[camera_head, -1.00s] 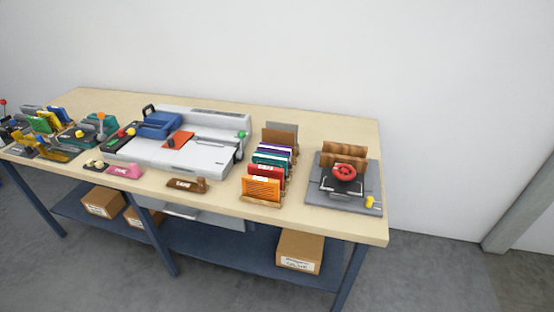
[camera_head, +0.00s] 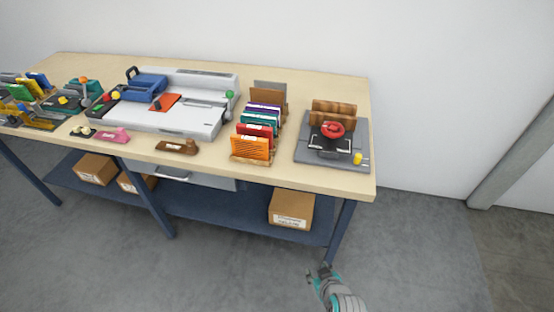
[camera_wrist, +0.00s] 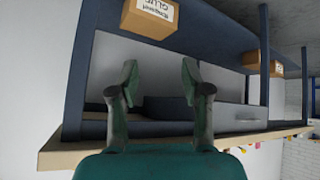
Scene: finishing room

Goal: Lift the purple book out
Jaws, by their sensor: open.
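The purple book (camera_head: 264,107) stands in a row of books in a wooden rack (camera_head: 250,160) on the table, seen in the head view. Only its top edge and a thin strip show between its neighbours. Teal, red and orange books stand in front of it, and a brown board stands behind it. My gripper (camera_head: 321,271) is low in front of the table, well below and to the right of the rack. In the wrist view my gripper (camera_wrist: 160,85) has its fingers apart with nothing between them. The purple book does not show in the wrist view.
A grey press (camera_head: 345,150) with a red knob stands right of the rack. A white machine (camera_head: 190,122) stands to its left, with a brown tool (camera_head: 176,147) before it. The table's front edge and a box (camera_head: 290,208) on the lower shelf are near my gripper.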

